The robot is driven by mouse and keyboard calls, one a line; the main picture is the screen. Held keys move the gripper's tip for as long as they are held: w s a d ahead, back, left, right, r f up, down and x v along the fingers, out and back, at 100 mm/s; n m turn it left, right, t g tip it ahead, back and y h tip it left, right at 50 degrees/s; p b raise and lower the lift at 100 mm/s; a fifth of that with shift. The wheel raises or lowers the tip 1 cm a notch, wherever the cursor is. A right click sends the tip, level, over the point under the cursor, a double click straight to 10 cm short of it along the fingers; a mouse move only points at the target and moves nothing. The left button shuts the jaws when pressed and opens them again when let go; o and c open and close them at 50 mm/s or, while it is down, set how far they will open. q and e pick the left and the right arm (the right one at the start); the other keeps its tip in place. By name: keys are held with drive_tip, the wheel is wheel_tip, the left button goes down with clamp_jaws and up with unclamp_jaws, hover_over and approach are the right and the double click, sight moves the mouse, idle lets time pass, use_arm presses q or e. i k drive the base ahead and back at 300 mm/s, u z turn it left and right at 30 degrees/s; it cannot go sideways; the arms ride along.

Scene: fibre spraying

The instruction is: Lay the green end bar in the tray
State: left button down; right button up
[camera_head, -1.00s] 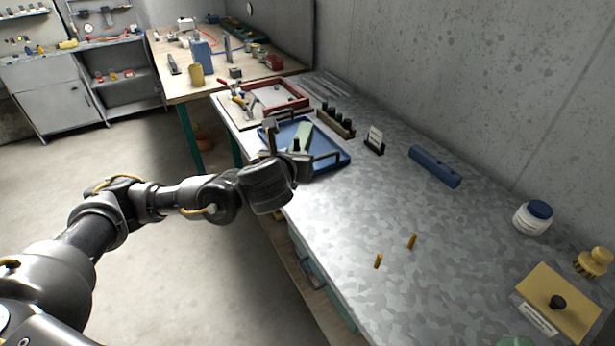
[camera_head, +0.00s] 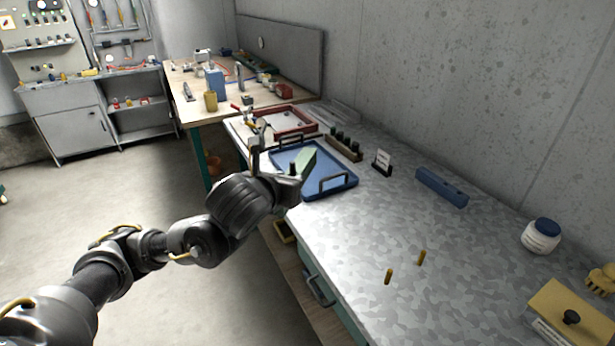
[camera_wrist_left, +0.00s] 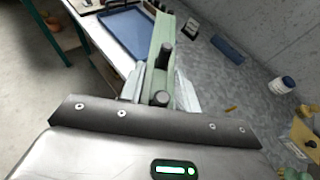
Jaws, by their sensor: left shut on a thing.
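My left gripper (camera_head: 281,176) is shut on the green end bar (camera_head: 306,161). The bar is pale green, with dark knobs that show in the left wrist view, where the bar (camera_wrist_left: 161,38) points away from the jaws. In the head view the bar overlaps the blue tray (camera_head: 343,187), and its far end appears above the tray floor. I cannot tell its exact height. The tray has dark handles and also shows in the left wrist view (camera_wrist_left: 123,30), left of the bar. My gripper hides the tray's near left part. My right gripper is out of view.
A rack of dark pegs (camera_head: 343,147) and a card stand (camera_head: 382,163) stand right of the tray. A red frame (camera_head: 290,122) lies behind it.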

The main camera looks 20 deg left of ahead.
sight(318, 175)
drive_tip(key=k, duration=1.15)
drive_tip(key=u, duration=0.35)
drive_tip(key=i, duration=0.6)
drive_tip(key=u, duration=0.55)
drive_tip(key=i, duration=0.9)
drive_tip(key=z, duration=0.7)
drive_tip(key=i, duration=0.65)
drive_tip(key=z, duration=0.55)
